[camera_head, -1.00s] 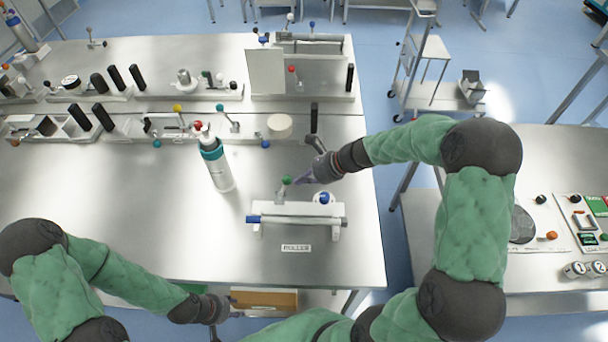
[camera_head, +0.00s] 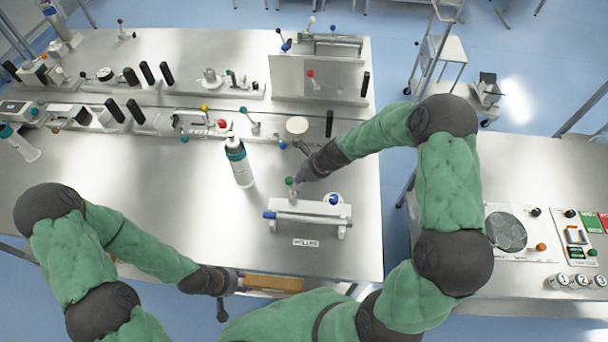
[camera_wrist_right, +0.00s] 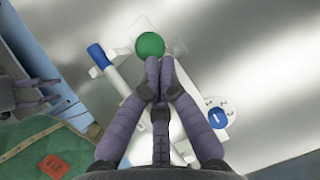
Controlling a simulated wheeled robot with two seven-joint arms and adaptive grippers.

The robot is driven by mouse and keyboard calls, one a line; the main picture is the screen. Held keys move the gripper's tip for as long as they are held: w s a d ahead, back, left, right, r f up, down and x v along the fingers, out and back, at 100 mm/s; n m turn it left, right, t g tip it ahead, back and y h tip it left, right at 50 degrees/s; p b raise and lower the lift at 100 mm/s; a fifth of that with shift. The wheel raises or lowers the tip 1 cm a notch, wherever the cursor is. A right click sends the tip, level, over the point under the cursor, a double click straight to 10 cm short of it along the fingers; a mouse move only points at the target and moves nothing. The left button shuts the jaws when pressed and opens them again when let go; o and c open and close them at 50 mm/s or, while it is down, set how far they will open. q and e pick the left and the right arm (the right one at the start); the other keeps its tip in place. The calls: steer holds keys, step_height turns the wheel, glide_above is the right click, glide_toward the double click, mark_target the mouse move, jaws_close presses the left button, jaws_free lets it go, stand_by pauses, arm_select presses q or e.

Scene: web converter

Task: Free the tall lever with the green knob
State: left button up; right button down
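A tall lever with a green knob (camera_head: 290,181) stands at the back left of a white fixture (camera_head: 310,228) on the steel bench. The fixture carries a long grey roller with a blue left end (camera_head: 269,215) and a blue knob (camera_head: 334,200) at right. My right gripper (camera_head: 299,178) is beside the green knob. In the right wrist view the green knob (camera_wrist_right: 150,45) is just beyond its fingertips (camera_wrist_right: 160,62), which are nearly together; the lever's shaft is mostly hidden. My left gripper (camera_head: 222,312) hangs near the bench's front edge, its fingers unclear.
A white bottle with a teal band (camera_head: 239,163) stands left of the fixture. A round cream disc (camera_head: 297,125) and a black upright (camera_head: 329,123) are behind it. A small label plate (camera_head: 306,243) lies in front. The bench's left middle is clear.

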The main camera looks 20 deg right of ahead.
mark_target(287, 179)
arm_select(q)
steer(key=shift+r+p, duration=0.5)
steer(key=shift+r, duration=0.15)
arm_select(e)
steer(key=shift+w+a+r, duration=0.1)
steer(key=shift+w+a, duration=0.25)
steer(key=shift+a, duration=0.35)
steer(key=shift+w+a, duration=0.3)
steer(key=shift+a, duration=0.35)
arm_select(q)
steer(key=shift+r, duration=0.1)
arm_select(e)
steer(key=shift+s+d+r+p, duration=0.1)
steer(key=shift+d+r+p, duration=0.2)
steer(key=shift+p, duration=0.05)
arm_select(q)
steer(key=r+p, duration=0.1)
steer(key=s+r+p, duration=0.1)
steer(key=r+p, duration=0.1)
steer(key=r, duration=0.1)
steer(key=shift+s+d+p, duration=0.2)
steer(key=shift+d+p, duration=0.1)
steer(key=shift+p, duration=0.05)
arm_select(e)
steer(key=a+v, duration=0.1)
steer(key=v, duration=1.1)
steer(key=shift+r, duration=0.4)
steer(key=shift+a, duration=0.15)
arm_select(q)
steer(key=shift+r, duration=0.1)
